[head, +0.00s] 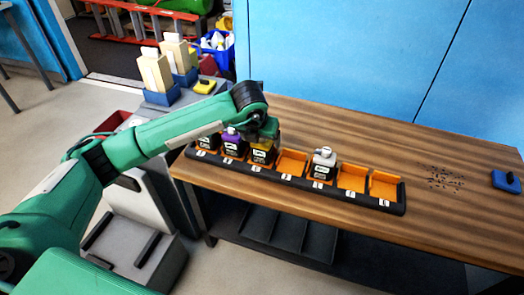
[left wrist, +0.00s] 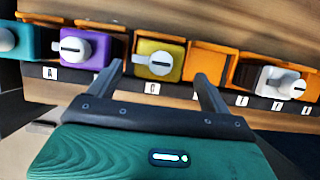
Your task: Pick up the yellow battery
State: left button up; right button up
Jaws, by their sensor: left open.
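The yellow battery (head: 262,156) stands in the third slot from the left of the black rack (head: 332,192) on the wooden table. My left gripper (head: 268,133) is right above and in front of it and hides part of it. In the left wrist view the yellow battery (left wrist: 160,60) shows its top with a pale cap. The two fingers of my open, empty left gripper (left wrist: 160,82) are spread to either side of it in the picture. I cannot tell whether they touch it. My right gripper is not in view.
A purple battery (head: 232,142) stands in the slot to the left, with a teal one (left wrist: 8,40) beyond it. The slot (head: 291,163) to the right is empty. A white-topped battery (head: 323,164) follows, then two empty orange slots. A blue object (head: 506,181) lies far right.

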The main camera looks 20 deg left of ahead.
aim_at(263, 143)
pick_arm(q)
jog(key=x, duration=0.5)
jog(key=shift+w+a+f, duration=0.1)
jog(key=shift+w+f, duration=0.1)
jog(key=shift+w, duration=0.25)
jog(key=c, duration=1.3)
jog(key=shift+r, duration=0.15)
